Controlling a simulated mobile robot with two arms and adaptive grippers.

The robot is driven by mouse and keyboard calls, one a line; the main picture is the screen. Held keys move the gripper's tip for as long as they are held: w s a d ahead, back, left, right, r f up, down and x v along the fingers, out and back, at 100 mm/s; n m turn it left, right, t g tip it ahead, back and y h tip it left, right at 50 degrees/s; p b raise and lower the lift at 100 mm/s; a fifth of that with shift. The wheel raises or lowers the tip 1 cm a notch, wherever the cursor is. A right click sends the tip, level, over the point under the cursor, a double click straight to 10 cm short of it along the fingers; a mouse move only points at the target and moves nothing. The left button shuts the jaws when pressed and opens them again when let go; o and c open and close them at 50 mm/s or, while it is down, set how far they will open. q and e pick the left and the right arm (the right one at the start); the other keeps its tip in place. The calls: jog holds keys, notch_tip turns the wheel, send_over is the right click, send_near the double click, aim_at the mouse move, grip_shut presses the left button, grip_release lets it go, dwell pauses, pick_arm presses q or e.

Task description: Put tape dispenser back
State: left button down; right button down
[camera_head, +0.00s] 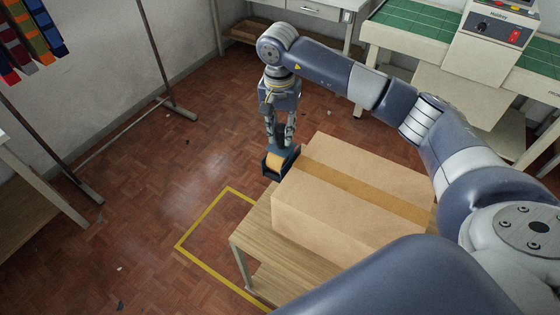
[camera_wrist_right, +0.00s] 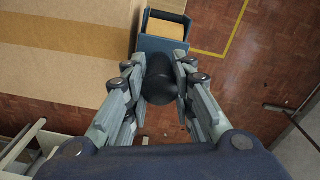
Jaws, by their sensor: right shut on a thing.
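The tape dispenser (camera_head: 271,163) is dark blue with a roll of tan tape and a black handle. It is at the far left corner of the cardboard box in the head view. My right gripper (camera_head: 281,140) is shut on its handle from above. In the right wrist view the dispenser (camera_wrist_right: 163,35) extends away from the fingers, and the gripper (camera_wrist_right: 161,88) has one finger on each side of the black handle. I cannot tell whether the dispenser touches the box. My left gripper is not in view.
A closed cardboard box (camera_head: 345,190) with a tan tape strip stands on a wooden table (camera_head: 252,235). A yellow line (camera_head: 200,215) marks the floor. A green-topped station (camera_head: 408,22) with a control box (camera_head: 500,30) is behind right. The floor at left is mostly free.

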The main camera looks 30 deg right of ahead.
aim_at(281, 151)
notch_tip(281, 151, down, 7)
jog(key=shift+w+p, duration=0.1)
jog(key=shift+p, duration=0.9)
jog(key=shift+f, duration=0.55)
notch_tip(281, 151, down, 3)
jog(key=shift+p, duration=0.65)
jog(key=shift+f, duration=0.4)
jog(key=c, duration=1.8)
grip_release()
jog(key=shift+f, duration=0.1)
jog(key=shift+o, duration=0.8)
